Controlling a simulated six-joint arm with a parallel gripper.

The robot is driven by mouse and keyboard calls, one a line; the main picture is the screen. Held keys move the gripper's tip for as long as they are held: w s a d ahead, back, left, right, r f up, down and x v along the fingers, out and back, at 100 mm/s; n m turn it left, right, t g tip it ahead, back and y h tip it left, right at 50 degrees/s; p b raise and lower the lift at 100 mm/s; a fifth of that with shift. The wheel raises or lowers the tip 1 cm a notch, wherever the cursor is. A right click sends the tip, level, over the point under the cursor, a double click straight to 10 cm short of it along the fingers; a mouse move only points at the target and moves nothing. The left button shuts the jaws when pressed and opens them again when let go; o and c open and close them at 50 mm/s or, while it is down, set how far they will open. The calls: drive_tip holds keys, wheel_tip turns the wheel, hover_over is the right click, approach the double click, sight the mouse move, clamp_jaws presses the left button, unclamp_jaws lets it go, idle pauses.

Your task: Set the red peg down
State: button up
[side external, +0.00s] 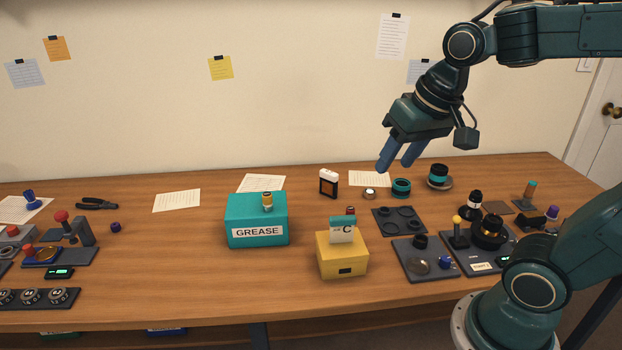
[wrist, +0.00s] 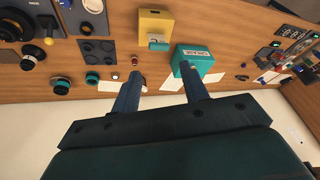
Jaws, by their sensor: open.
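What looks like the red peg (side external: 350,211) shows as a small dark-red top behind the yellow box (side external: 342,265) and its "C" card; its lower part is hidden. In the wrist view, a small red and pale piece (wrist: 134,60) stands on the wood just beyond the tip of one finger, apart from it. My gripper (side external: 395,167) is open and empty, raised above the back of the table. In the wrist view its two fingers (wrist: 162,70) are spread with nothing between them.
A teal GREASE box (side external: 257,222) stands left of the yellow box. A dark tray with round recesses (side external: 400,221), a teal ring (side external: 401,188) and a black and teal lens part (side external: 438,174) lie to the right. Bare wood (side external: 170,245) is left of the GREASE box.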

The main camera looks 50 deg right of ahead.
drive_tip(key=s+a+f+n+t, duration=0.1)
drive_tip(key=s+a+n, duration=0.1)
drive_tip(key=s+n, duration=0.2)
drive_tip(key=shift+s+a, duration=0.25)
drive_tip(key=shift+s, duration=1.3)
